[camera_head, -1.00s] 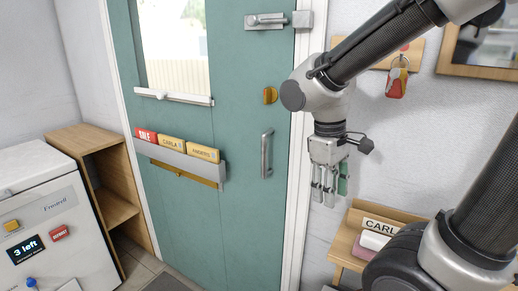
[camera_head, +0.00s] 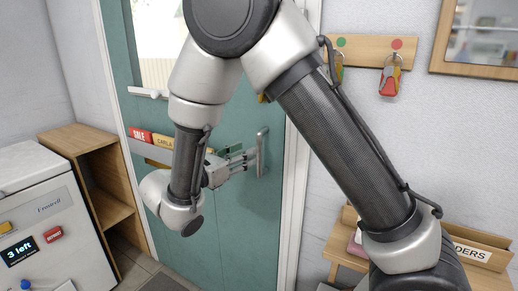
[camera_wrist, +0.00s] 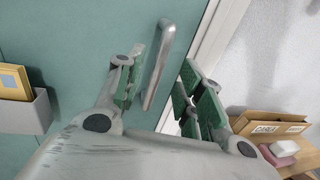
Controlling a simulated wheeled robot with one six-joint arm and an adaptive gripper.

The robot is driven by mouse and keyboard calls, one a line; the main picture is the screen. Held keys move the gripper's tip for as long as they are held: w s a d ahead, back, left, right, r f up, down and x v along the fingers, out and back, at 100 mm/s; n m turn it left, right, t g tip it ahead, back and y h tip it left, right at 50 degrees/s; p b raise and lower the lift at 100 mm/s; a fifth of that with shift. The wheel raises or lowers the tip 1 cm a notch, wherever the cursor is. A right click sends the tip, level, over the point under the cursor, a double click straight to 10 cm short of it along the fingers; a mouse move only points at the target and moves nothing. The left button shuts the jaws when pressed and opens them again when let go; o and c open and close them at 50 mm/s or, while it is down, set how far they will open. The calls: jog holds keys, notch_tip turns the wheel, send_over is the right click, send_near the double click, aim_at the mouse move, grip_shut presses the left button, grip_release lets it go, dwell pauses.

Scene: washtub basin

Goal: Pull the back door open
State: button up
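The back door (camera_head: 240,215) is teal and stands closed in its white frame. Its upright silver bar handle (camera_head: 262,152) is near the door's right edge. My gripper (camera_head: 243,157) points at the handle from the left. In the wrist view my gripper (camera_wrist: 160,88) is open, with green-padded fingers on both sides of the handle (camera_wrist: 160,65). I cannot tell whether a finger touches it. My arm hides the upper right of the door and part of the sign holder (camera_head: 137,147).
A white freezer (camera_head: 40,200) and wooden shelf (camera_head: 85,150) stand left of the door. Right of it, keys (camera_head: 389,80) hang on a wooden rack (camera_head: 362,48). A wooden table (camera_head: 345,245) with a tray stands below.

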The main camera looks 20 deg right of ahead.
jog(key=x, duration=0.7)
jog(key=shift+d, duration=0.15)
grip_shut()
